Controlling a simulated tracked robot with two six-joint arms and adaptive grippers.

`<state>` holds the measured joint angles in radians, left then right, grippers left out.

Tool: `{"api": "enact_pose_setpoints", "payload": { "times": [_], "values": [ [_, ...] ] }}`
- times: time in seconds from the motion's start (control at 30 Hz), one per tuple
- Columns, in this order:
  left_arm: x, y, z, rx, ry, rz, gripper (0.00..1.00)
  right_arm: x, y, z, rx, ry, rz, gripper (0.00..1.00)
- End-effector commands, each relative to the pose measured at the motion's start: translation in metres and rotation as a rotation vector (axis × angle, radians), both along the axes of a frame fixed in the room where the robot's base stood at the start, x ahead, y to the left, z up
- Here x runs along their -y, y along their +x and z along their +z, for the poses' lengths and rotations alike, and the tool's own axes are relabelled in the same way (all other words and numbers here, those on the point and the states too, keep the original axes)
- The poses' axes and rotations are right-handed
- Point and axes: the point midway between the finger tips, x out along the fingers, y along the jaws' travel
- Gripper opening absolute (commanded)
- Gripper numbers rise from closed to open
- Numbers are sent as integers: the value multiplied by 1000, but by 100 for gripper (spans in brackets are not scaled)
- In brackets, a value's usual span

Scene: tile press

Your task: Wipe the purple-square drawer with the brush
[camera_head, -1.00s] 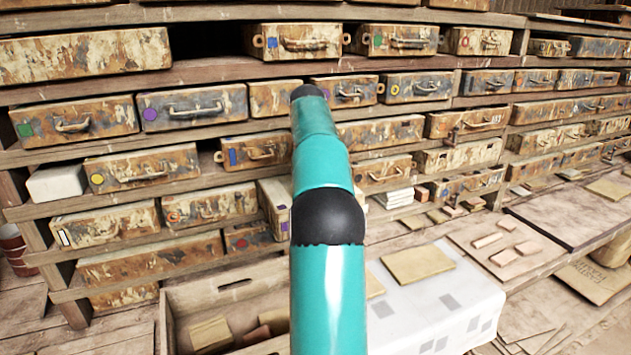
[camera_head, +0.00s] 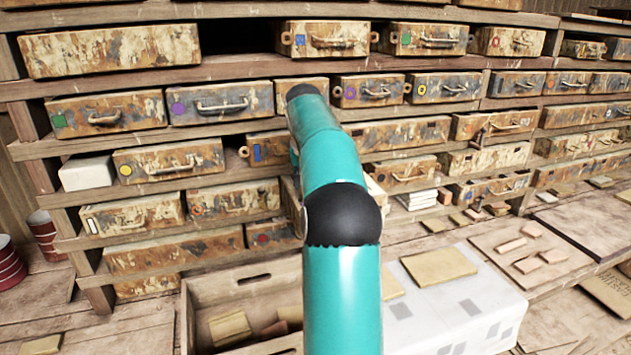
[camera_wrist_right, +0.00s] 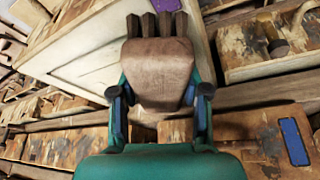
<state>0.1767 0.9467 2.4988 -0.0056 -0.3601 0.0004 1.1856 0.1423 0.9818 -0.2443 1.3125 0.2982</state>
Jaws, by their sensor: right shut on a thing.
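In the right wrist view, my right gripper (camera_wrist_right: 161,93) is shut on the brush (camera_wrist_right: 160,70), a brown wooden block with several dark bristle tufts at its far end. Behind it is a drawer with a pale side (camera_wrist_right: 100,58). A purple mark (camera_wrist_right: 168,5) shows at the top edge, partly behind the tufts, and its full shape is cut off. The tufts overlap this drawer in the picture; I cannot tell whether they touch it. In the head view, my teal right arm hides the brush, the gripper and most of this drawer. My left gripper is not in view.
Shelves hold several rusty drawers, among them a purple-circle drawer (camera_head: 222,105) and a blue-marked drawer (camera_wrist_right: 262,137) beside the gripper. An open wooden crate (camera_head: 200,285) and a white box (camera_head: 495,300) stand below. Red cans (camera_head: 10,265) are at the left.

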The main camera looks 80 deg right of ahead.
Motion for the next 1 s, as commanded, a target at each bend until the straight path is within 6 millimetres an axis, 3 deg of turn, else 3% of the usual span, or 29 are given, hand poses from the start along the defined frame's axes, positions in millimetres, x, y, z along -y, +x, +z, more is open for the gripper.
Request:
{"api": "enact_pose_setpoints", "payload": {
  "times": [0.23,1.0],
  "values": [
    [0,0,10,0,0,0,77,8,0,-1,0,1,-2,3],
    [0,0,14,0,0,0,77,30,-44,-3,-2,3,-5,3]
  ]
}}
